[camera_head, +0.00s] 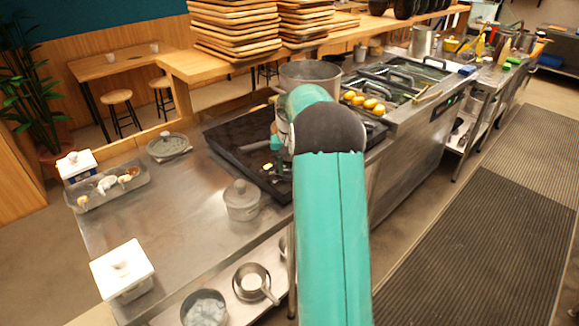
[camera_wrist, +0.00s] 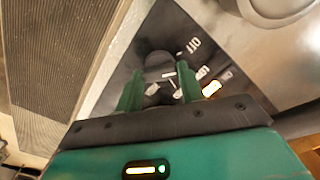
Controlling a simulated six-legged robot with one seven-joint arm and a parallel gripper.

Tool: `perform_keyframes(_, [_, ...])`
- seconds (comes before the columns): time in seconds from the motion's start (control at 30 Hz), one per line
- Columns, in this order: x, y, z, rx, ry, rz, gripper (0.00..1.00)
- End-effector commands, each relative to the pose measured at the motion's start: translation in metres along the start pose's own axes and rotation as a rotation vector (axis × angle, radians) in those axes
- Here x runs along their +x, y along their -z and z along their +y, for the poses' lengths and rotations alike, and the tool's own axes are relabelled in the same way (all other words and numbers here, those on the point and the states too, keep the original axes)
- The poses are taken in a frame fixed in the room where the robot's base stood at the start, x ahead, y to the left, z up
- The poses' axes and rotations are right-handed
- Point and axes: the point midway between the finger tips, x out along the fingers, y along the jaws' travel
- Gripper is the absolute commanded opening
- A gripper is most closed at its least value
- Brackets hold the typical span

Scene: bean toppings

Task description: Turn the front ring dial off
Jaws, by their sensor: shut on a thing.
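In the wrist view a dark round dial (camera_wrist: 157,62) sits on a black panel (camera_wrist: 182,28) with white markings. My gripper (camera_wrist: 160,84) has its two green fingers on either side of the dial and is shut on it. Part of the dial is hidden, and its exact pointer setting is hard to read. A small indicator (camera_wrist: 211,88) glows on the panel to the right of the fingers. In the head view a black cooktop (camera_head: 225,133) lies on the steel counter; my arm hides the dial.
A large pot (camera_head: 310,74) stands on the cooktop behind my arm. A grey lidded pot (camera_head: 241,200) and a white lidded box (camera_head: 122,268) stand on the counter (camera_head: 180,225) to the left. Striped floor mats (camera_head: 480,250) lie on the open floor at right.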

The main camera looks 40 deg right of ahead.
Motion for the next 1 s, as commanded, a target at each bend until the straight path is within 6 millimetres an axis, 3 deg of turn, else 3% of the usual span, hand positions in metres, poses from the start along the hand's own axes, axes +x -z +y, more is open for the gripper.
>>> perform_keyframes(0.4, [-0.0008,0.0002,-0.0002,-0.26,0.001,0.001,0.15])
perform_keyframes(1.0, [-0.001,0.0003,-0.0002,-0.319,0.0,0.002,0.15])
